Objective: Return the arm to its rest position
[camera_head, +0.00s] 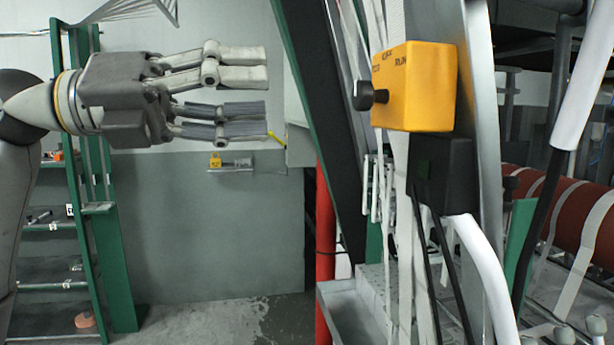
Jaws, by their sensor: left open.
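My left gripper (266,94) is at the upper left of the head view, at the end of my left arm, which comes in from the left edge. Its fingers point right and are apart, with nothing between them. It is raised in free air, left of the yellow switch box (415,88) and not touching it. The box has a black knob on its left side and markings that include "RUN". My right gripper is not in view.
A green slanted post (308,75) stands between the gripper and the switch box. A green rack (100,225) with shelves is at the left. A red roller (570,212) with pale webbing is at the right. The grey floor (215,325) at lower middle is clear and partly wet.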

